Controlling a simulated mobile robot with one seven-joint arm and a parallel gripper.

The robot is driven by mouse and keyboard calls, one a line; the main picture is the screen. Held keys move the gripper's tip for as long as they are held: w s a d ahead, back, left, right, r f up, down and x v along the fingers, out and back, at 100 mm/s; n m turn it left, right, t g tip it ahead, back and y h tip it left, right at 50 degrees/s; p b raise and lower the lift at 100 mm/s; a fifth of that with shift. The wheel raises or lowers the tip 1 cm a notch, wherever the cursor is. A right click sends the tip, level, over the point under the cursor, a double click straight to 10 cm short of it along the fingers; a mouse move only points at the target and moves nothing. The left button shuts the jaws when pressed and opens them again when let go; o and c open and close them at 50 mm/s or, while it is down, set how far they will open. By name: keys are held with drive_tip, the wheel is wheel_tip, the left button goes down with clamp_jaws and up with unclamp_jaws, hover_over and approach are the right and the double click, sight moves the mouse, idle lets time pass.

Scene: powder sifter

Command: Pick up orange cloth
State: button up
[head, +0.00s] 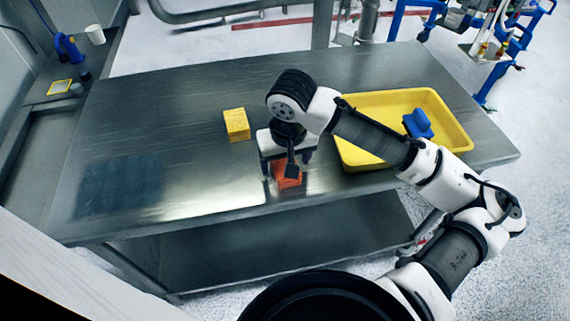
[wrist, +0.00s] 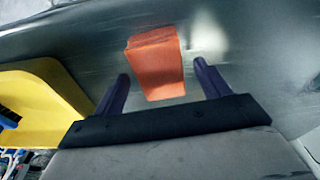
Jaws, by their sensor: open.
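The orange cloth (head: 287,176) is a small folded block on the metal table, partly hidden by my gripper in the head view. In the wrist view the orange cloth (wrist: 155,64) lies between and beyond the two dark fingertips, with a gap to each side. My gripper (head: 286,158) is open and empty, pointing down over the cloth. The wrist view shows its fingers (wrist: 160,72) spread on either side of the cloth's near part. I cannot tell the exact height of the fingertips above the table.
A yellow sponge-like block (head: 236,125) lies left of my gripper. A yellow tray (head: 440,104) with a blue brush-like object (head: 417,124) stands to the right. A dark blue flat patch (head: 120,186) is at the table's left. The table's (head: 180,110) middle left is clear.

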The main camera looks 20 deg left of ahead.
drive_tip(key=shift+w+a+f, duration=0.1)
drive_tip(key=shift+f, duration=0.75)
drive_tip(key=shift+f, duration=0.2)
drive_tip(key=c, duration=1)
drive_tip(key=shift+c, duration=0.2)
drive_tip(key=shift+r, duration=0.15)
wheel_tip(320, 180, up, 20)
drive_tip(key=b, duration=0.1)
drive_tip(key=shift+r, duration=0.1)
